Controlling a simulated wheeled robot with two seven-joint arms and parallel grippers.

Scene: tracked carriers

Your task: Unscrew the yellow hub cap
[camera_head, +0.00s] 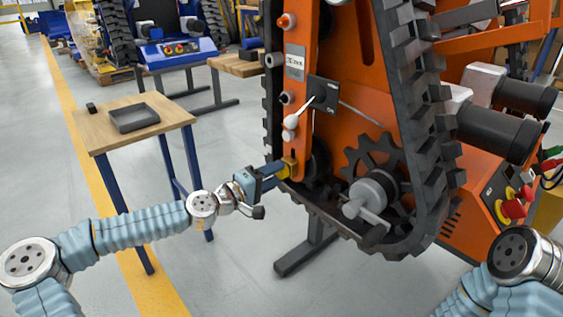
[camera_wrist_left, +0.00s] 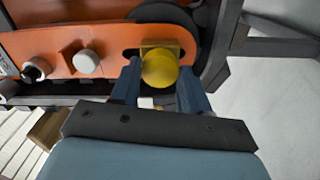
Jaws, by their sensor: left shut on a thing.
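The yellow hub cap (camera_wrist_left: 160,70) sits at the end of the orange side plate (camera_wrist_left: 100,50) in the left wrist view. In the head view the yellow hub cap (camera_head: 288,168) shows as a small yellow patch at the lower end of the orange plate. My left gripper (camera_head: 279,172) reaches it from the left and is shut on it. In the left wrist view the fingers of my left gripper (camera_wrist_left: 160,88) stand on either side of the round yellow cap. My right arm shows at the lower right, but its gripper is out of view.
The orange tracked carrier (camera_head: 355,125) with its black track (camera_head: 415,120) fills the right side. A wooden table (camera_head: 100,135) with a dark grey tray (camera_head: 133,117) and a small black block (camera_head: 91,108) stands at left. Open floor lies between table and carrier.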

